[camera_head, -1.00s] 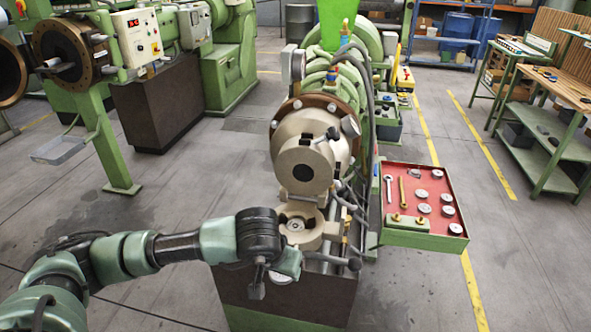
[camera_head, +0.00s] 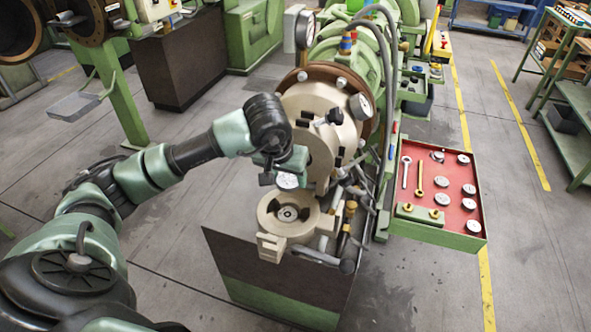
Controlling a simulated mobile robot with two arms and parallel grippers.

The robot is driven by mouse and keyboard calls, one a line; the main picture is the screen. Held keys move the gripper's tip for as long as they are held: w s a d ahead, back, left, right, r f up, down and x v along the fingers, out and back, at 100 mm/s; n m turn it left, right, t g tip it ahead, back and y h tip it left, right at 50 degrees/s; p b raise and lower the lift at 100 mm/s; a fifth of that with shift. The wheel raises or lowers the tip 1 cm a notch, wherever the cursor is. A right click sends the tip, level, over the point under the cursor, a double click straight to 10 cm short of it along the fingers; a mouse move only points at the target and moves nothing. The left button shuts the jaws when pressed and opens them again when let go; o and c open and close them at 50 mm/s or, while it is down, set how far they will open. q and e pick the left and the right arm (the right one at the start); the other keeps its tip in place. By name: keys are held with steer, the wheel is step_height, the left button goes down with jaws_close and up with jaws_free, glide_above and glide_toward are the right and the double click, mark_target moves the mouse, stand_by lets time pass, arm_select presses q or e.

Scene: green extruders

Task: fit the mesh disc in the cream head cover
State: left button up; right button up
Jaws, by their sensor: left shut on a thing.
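The cream head cover (camera_head: 270,222) lies swung open at the front of the green extruder, its round recess facing up with a dark ring and a light centre inside. My left gripper (camera_head: 283,174) is just above and behind the cover, in front of the cream extruder head (camera_head: 318,120). It is shut on a small pale round disc (camera_head: 287,181), which looks like the mesh disc. The disc is apart from the cover, and the fingers are mostly hidden by the wrist. My right gripper is not in view.
A red-lined tray (camera_head: 452,170) at the right holds several round discs, a wrench and a brass tool. Open floor lies to the left.

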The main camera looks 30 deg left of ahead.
arm_select(q)
steer(key=shift+s+f+b, duration=0.5)
steer(key=shift+s+f, duration=0.05)
steer(key=shift+f, duration=0.3)
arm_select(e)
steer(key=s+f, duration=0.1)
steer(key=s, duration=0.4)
arm_select(q)
steer(key=x, duration=0.1)
steer(key=b+x, duration=0.2)
steer(key=shift+s+d+f, duration=0.1)
steer(key=shift+s+f, duration=0.1)
steer(key=shift+f, duration=0.3)
step_height(320, 180, down, 2)
steer(key=b, duration=0.3)
steer(key=shift+s+f, duration=0.1)
steer(key=shift+f, duration=0.1)
steer(key=shift+f+b, duration=0.45)
steer(key=shift+f, duration=0.1)
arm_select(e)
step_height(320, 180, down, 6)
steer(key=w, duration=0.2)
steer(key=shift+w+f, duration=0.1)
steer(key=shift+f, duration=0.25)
arm_select(q)
steer(key=shift+b, duration=0.55)
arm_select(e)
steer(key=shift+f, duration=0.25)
